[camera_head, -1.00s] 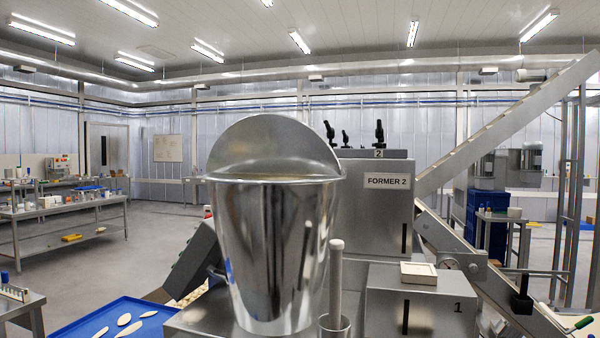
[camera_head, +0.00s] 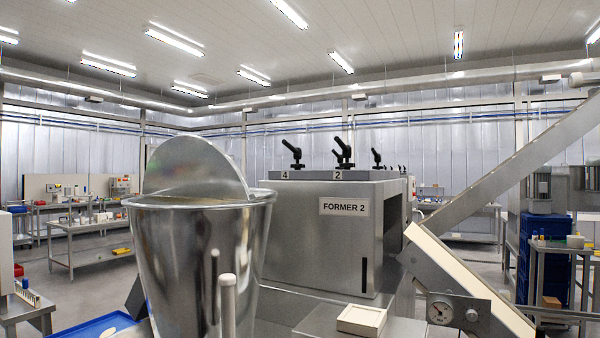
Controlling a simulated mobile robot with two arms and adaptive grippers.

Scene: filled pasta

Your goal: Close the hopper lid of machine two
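The hopper (camera_head: 185,265) of machine two is a shiny metal bucket-shaped cone at the left front. Its round lid (camera_head: 193,170) stands tilted up at the far side of the rim, so the hopper is open. The machine body (camera_head: 345,235) carries the label "FORMER 2" (camera_head: 346,206) and stands to the right of the hopper. The hopper's contents are mostly hidden by its rim. Neither of my grippers is in view.
A white-tipped rod (camera_head: 227,300) stands in front of the hopper. A small pale box (camera_head: 361,320) lies at the front. A blue tray (camera_head: 90,328) is at lower left. Black handles (camera_head: 343,153) top the machine.

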